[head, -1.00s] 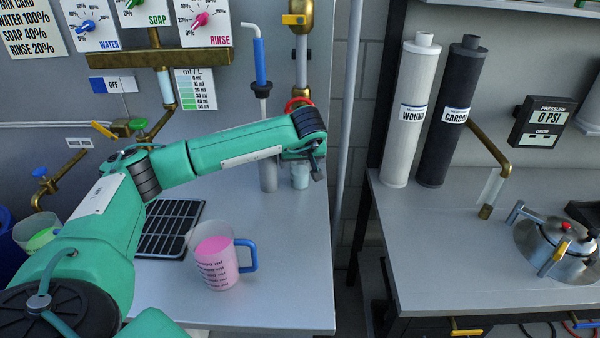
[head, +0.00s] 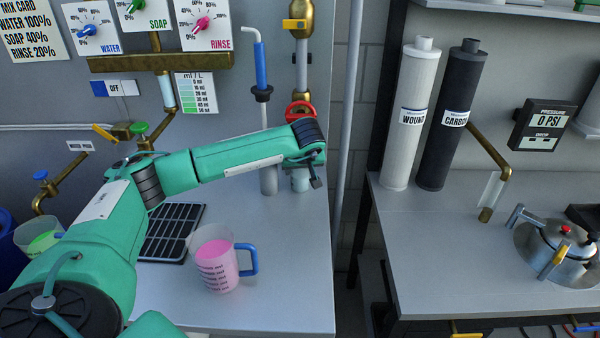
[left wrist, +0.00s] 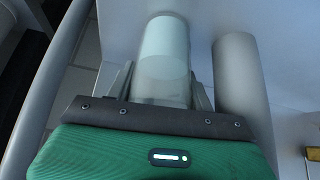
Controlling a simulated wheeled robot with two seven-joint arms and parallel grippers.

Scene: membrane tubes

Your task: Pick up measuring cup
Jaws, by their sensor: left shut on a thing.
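A clear measuring cup (head: 213,262) with black markings, pink liquid and a blue handle (head: 246,260) stands upright on the left bench. My left gripper (head: 301,175) is at the back right of that bench, well apart from this cup. It is shut on a clear cylinder (head: 300,184) with pale blue-green content. In the left wrist view the fingers sit on both sides of the clear cylinder (left wrist: 164,60). I cannot tell whether its bottom touches the bench. My right gripper is not in view.
A grey upright cylinder (head: 268,180) stands close beside the held one, also in the left wrist view (left wrist: 240,85). A dark gridded panel (head: 170,232) lies behind the measuring cup. A container with green liquid (head: 40,238) is at far left. The bench's right front is clear.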

